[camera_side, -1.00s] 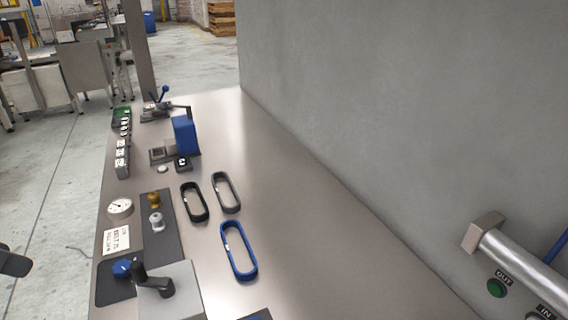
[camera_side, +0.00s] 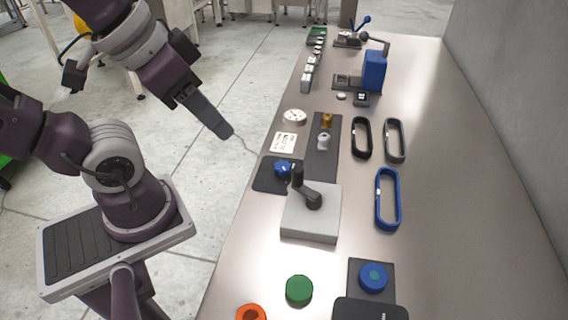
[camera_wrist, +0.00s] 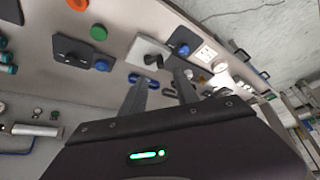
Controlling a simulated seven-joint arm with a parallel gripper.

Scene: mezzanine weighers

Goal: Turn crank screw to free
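A dark crank (camera_side: 308,194) with an upright handle sits on a light grey block on the bench, in the lower middle of the side view. In the wrist view the crank (camera_wrist: 152,59) and its pale block (camera_wrist: 143,48) show beyond the fingertips. My gripper (camera_side: 226,133) hangs off the bench's left edge, left of the crank and clear of it. In the wrist view the two grey fingers of my gripper (camera_wrist: 160,76) are apart with nothing held between them.
A blue knob (camera_side: 283,168) is close behind the block. A grey peg (camera_side: 323,141) and brass peg (camera_side: 327,120) stand farther back. Belts, including a blue one (camera_side: 388,200), lie to the right. Green (camera_side: 299,290) and blue (camera_side: 373,277) buttons are in front. A wall bounds the right.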

